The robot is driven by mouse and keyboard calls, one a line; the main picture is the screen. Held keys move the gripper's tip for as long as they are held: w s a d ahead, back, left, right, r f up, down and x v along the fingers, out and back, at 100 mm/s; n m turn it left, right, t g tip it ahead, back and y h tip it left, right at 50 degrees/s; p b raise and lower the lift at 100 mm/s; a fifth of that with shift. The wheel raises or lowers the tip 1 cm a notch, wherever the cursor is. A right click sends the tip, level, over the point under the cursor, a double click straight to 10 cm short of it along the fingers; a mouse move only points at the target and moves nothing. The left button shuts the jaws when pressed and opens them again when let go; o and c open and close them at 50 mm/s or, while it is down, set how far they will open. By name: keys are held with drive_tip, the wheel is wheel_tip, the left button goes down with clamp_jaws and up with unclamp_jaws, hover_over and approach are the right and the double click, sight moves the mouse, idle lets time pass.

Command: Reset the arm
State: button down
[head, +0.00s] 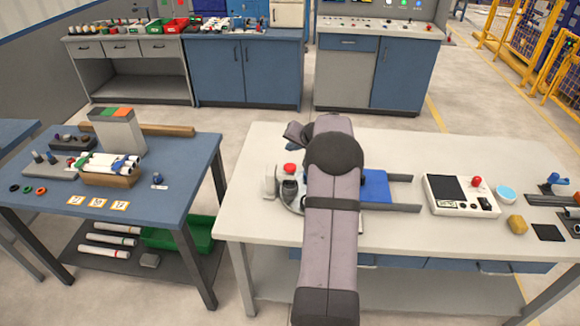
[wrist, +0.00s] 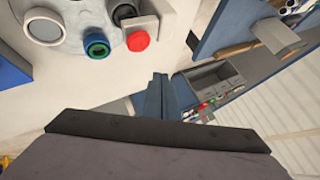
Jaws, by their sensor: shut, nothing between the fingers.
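My arm rises from the bottom of the head view and bends above the white table (head: 270,150). A dark end part of it, which I take for my gripper (head: 296,133), shows just left of the bend, mostly hidden behind the arm. It looks shut and empty. I see no pipe in it. In the wrist view a dark band and mauve surface of my own arm fill the bottom. A red button (wrist: 138,41) and a green-and-blue ring (wrist: 97,47) on the fixture show at the top there.
The fixture's red button (head: 290,168) stands beside my arm, with a blue plate (head: 376,186) on its right. A white control box (head: 461,196) is further right. The blue table (head: 190,190) at left bears white pipes (head: 100,160). Cabinets line the back.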

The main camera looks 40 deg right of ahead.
idle(0.4)
drive_tip(key=shift+a+m, duration=0.1)
drive_tip(key=shift+m, duration=0.4)
drive_tip(key=s+a+f+g+y, duration=0.2)
drive_tip(key=s+a+f+g, duration=0.1)
drive_tip(key=s+a+f, duration=0.55)
drive_tip(key=s+a+f+g+y, duration=0.2)
drive_tip(key=s+a+f+g, duration=0.3)
drive_tip(key=s, duration=0.6)
drive_tip(key=s+a+r+n+g+h, duration=0.1)
drive_tip(key=s+a+r+n+g, duration=0.15)
drive_tip(key=s+a, duration=0.55)
drive_tip(key=s+a+r+n+g, duration=0.1)
drive_tip(key=s+a+n, duration=0.3)
drive_tip(key=s+a, duration=0.4)
drive_tip(key=w+a+r+n+t+h, duration=0.1)
drive_tip(key=a+r+n, duration=0.4)
drive_tip(key=a, duration=0.5)
drive_tip(key=shift+w+r+t+h, duration=0.3)
drive_tip(key=shift+w+r+t, duration=0.45)
drive_tip(key=shift+w+r, duration=0.2)
